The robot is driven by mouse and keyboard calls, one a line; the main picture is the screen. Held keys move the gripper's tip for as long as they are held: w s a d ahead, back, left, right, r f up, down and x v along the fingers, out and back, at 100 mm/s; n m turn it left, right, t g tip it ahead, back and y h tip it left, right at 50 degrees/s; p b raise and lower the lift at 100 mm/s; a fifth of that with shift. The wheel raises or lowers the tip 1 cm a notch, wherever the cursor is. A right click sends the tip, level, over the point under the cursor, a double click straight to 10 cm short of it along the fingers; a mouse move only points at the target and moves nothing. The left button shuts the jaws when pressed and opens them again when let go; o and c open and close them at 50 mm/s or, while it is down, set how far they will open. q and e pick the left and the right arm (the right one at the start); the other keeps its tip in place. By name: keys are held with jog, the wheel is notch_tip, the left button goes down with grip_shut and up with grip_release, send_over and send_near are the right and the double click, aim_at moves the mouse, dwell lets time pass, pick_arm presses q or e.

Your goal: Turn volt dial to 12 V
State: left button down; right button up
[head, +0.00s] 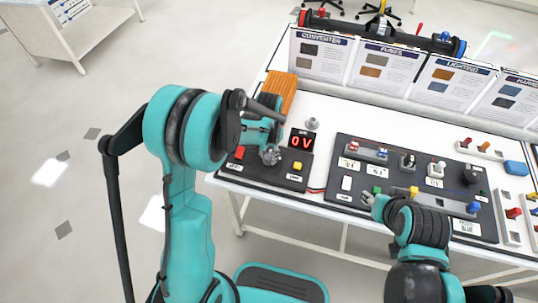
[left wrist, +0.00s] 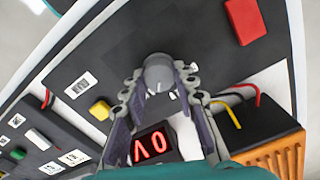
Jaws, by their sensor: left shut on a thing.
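The volt dial (left wrist: 158,73) is a round grey knob on the dark converter panel (left wrist: 105,45). My left gripper (left wrist: 161,84) is shut on it, one finger on each side, in the left wrist view. In the head view the left gripper (head: 269,155) hides most of the dial, between a red button (head: 239,153) and a yellow button (head: 297,166). The red display (head: 301,139) reads 0 V; it also shows upside down in the left wrist view (left wrist: 152,145). My right gripper (head: 372,203) is over the front edge of the fuse panel; its opening is unclear.
An orange ribbed block (head: 281,92) stands behind the left gripper. The fuse panel (head: 395,152) carries several switches and plugs. Instruction boards (head: 385,75) line the back. The white tabletop (head: 365,118) behind the panel is clear.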

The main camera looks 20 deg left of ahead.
aim_at(268, 155)
pick_arm(q)
jog(key=n, duration=0.7)
jog(key=shift+a, duration=0.1)
dwell(0.5)
jog(key=c, duration=1.2)
grip_release()
notch_tip(268, 155, up, 12)
